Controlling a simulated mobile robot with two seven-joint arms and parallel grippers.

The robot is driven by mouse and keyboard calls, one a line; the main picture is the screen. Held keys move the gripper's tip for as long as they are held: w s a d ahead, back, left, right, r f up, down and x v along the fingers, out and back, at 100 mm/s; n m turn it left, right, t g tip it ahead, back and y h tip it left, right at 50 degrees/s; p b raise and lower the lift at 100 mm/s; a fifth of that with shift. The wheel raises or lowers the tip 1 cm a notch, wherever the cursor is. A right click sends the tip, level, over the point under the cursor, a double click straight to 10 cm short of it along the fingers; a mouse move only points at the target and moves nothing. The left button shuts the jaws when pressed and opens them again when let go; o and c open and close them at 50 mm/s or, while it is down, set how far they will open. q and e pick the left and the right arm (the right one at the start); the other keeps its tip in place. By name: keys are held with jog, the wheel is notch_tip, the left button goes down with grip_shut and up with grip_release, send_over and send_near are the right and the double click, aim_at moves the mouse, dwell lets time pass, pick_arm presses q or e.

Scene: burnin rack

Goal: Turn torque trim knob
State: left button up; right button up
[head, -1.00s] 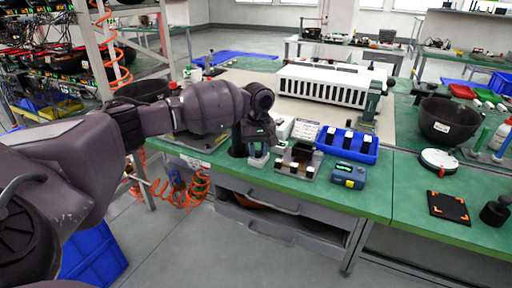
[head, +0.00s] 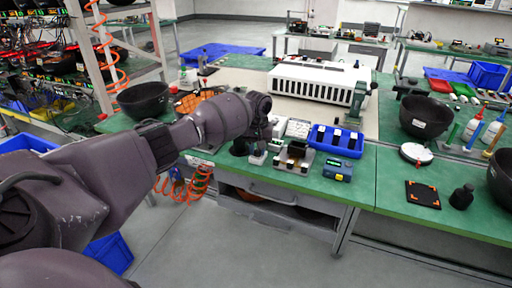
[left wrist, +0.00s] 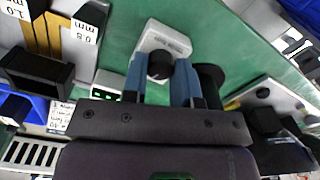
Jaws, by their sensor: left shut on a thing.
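My left gripper (left wrist: 160,84) has its two blue fingers on either side of a round black knob (left wrist: 159,65) in the left wrist view. The knob sits on a small pale grey box (left wrist: 168,39) standing on the green bench. The fingers are shut on the knob and partly cover its sides. In the head view, the left gripper (head: 257,155) points down at the front of the bench, and the knob is too small to make out there. My right gripper is not in view.
A small fixture (head: 295,157) stands right of the gripper. A white slotted unit (head: 320,79) stands behind. A black bowl (head: 145,99) is at left. The front right bench has free room.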

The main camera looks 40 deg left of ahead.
pick_arm(q)
jog(key=shift+m, duration=0.9)
jog(key=o, duration=0.9)
jog(key=shift+o, duration=0.2)
